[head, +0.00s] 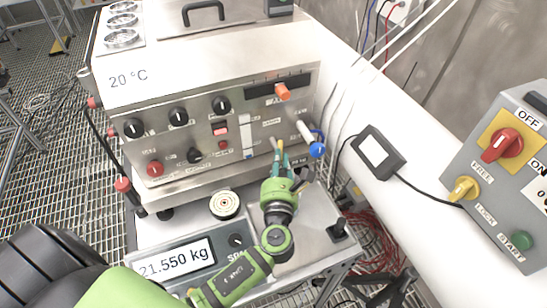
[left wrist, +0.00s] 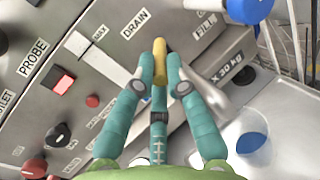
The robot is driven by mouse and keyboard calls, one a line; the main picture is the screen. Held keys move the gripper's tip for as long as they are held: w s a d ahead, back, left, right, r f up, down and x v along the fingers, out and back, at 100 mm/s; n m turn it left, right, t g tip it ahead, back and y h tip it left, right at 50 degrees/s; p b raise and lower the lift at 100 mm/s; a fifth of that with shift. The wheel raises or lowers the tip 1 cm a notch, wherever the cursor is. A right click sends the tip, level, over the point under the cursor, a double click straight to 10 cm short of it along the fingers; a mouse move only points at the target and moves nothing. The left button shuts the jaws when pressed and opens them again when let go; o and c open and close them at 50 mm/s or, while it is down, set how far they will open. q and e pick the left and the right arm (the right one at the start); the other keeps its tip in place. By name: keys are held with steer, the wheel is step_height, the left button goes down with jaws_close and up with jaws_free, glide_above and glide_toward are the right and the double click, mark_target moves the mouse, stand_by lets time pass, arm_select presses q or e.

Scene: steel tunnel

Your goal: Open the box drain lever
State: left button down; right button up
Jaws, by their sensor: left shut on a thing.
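The steel box (head: 190,85) stands in the middle of the head view, its front panel carrying knobs, a red switch and labels. My left gripper (head: 278,150) reaches up to the lower right of this panel. In the left wrist view its teal fingers (left wrist: 158,85) are shut around a yellow drain lever (left wrist: 160,55), just below the DRAIN label. The lever's yellow end sticks up between the fingertips. Its lower part is hidden by the fingers, and in the head view I cannot make it out clearly. My right gripper is not in view.
A blue-tipped lever (head: 317,150) sits close right of my left gripper. A scale (head: 178,262) reading 21.550 kg lies below. A grey switch box (head: 505,175) and a small black-framed device (head: 378,152) are at right.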

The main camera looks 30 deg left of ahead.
arm_select(q)
steer(key=shift+w+d+n+g+y+b, duration=0.15)
steer(key=shift+d+n+g+y+b, duration=0.1)
steer(key=shift+n+g+y, duration=0.35)
steer(key=shift+w+d+n+g+y+b, duration=0.2)
steer(key=shift+n+y, duration=0.25)
steer(key=shift+y, duration=0.35)
steer(key=shift+w+d+n+g+y+b, duration=0.1)
steer(key=shift+d+n+g+y, duration=0.15)
steer(key=shift+n+g+y, duration=0.4)
steer(key=c, duration=1.3)
jaws_free()
steer(key=shift+w, duration=0.1)
steer(key=shift+o, duration=0.2)
